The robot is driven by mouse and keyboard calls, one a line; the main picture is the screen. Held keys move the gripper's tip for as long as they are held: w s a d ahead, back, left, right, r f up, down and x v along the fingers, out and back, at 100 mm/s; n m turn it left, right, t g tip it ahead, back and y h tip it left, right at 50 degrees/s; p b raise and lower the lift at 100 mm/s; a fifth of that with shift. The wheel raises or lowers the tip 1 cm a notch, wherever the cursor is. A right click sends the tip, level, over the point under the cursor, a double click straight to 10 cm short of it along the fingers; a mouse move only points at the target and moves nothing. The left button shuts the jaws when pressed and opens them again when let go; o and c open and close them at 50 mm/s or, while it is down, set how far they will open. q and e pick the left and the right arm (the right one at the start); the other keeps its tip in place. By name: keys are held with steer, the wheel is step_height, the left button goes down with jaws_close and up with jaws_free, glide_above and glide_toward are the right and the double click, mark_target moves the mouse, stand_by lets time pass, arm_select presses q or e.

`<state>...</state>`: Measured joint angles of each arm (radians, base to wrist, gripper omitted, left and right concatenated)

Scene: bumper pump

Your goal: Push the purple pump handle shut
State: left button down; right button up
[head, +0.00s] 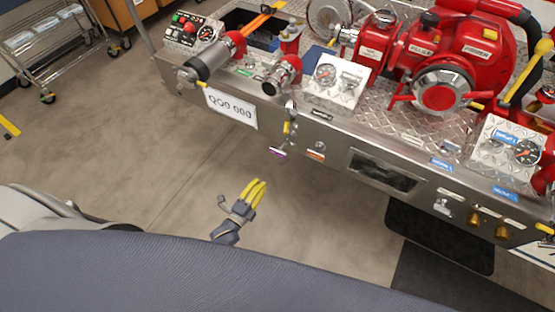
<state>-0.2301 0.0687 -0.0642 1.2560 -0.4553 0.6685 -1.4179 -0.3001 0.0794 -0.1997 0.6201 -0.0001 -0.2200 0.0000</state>
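The small purple handle (278,153) is at the lower edge of the silver bumper, left of centre in the head view. It is small here, and I cannot tell how far out it stands. My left gripper (241,190) is below and to the left of it, over the bare floor, with its yellow fingers pointing up toward the bumper. A grey thumb stands apart from the yellow fingers, so the gripper is open and empty. It does not touch the handle. My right gripper is out of view.
The silver bumper (330,135) runs across the upper right, carrying a red pump (455,55), gauge panels (342,78) and hose nozzles (212,58). A plate (230,107) hangs at its left. A wire cart (55,45) stands upper left. The floor before the bumper is clear.

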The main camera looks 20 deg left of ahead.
mark_target(280, 156)
arm_select(q)
steer(key=x, duration=1.4)
steer(key=shift+d, duration=0.1)
